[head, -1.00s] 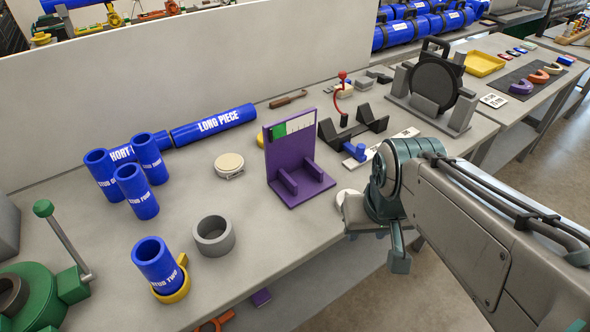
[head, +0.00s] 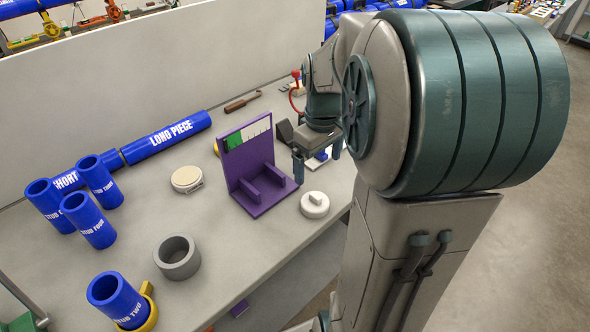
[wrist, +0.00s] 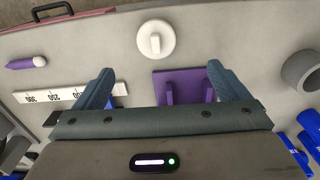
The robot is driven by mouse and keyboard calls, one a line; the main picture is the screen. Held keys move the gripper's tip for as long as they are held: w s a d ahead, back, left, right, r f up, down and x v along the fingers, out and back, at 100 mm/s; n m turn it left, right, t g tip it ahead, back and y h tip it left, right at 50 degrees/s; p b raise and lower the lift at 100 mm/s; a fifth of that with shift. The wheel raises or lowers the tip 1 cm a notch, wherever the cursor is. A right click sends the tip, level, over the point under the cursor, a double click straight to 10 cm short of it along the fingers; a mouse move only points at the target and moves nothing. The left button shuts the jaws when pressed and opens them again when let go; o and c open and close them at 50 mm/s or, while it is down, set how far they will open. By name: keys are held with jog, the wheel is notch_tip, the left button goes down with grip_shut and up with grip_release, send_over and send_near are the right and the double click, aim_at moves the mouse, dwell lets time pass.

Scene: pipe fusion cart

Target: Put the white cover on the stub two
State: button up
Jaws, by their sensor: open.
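The white cover (head: 314,205) is a round disc with a raised grip bar, lying flat on the bench near its front edge, right of the purple stand. It also shows in the wrist view (wrist: 155,40), beyond my fingertips and between their lines. Stub two (head: 117,299) is a blue open-topped tube, upright but slightly tilted in a yellow holder (head: 148,306) at the bench's lower left. My gripper (head: 318,165) is open and empty above the bench, behind the cover. Both fingers (wrist: 170,84) show in the wrist view, apart from the cover.
The purple stand (head: 262,180) is close to my gripper. A grey ring (head: 177,257) stands between it and stub two. A cream disc (head: 187,178), more blue stubs (head: 88,221) and the long piece (head: 166,135) lie farther back.

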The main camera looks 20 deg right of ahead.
aim_at(318, 197)
jog(key=f, duration=0.6)
jog(key=d+f, duration=0.1)
jog(key=f, duration=0.1)
jog(key=shift+w+f, duration=0.3)
jog(key=shift+f, duration=0.1)
jog(key=shift+a+f+p, duration=0.1)
jog(key=shift+f+p, duration=0.55)
jog(key=shift+f, duration=2)
jog(key=c, duration=1)
